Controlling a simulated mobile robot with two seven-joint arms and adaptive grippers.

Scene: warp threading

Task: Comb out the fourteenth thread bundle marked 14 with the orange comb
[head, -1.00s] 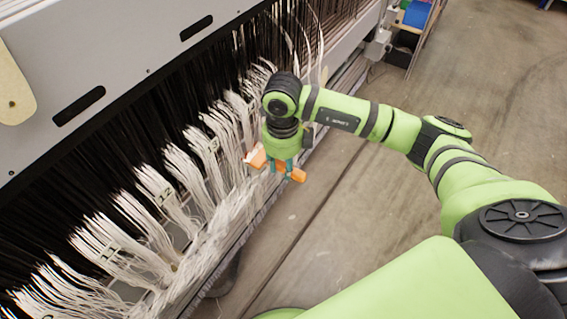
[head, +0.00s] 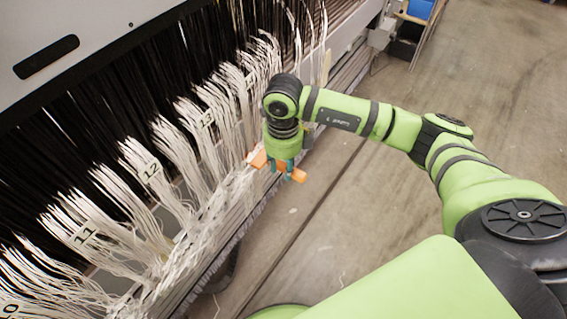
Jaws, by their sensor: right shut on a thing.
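The orange comb (head: 294,174) is held in my right gripper (head: 281,165), which is shut on it and points down. The comb's toothed end (head: 257,158) points left, towards the white threads at the lower right of the row. It is close to them; I cannot tell whether it touches. White thread bundles hang in a row from the loom, with tags 11 (head: 86,234), 12 (head: 150,171) and a less clear one (head: 208,118) that looks like 13. I cannot read a tag 14; bundles farther up are partly behind my arm. My left gripper is not in view.
The loom's grey beam (head: 60,50) crosses the upper left, with dark cords below it. Open concrete floor (head: 480,110) lies to the right. A shelf with a blue box (head: 420,9) stands at the top right.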

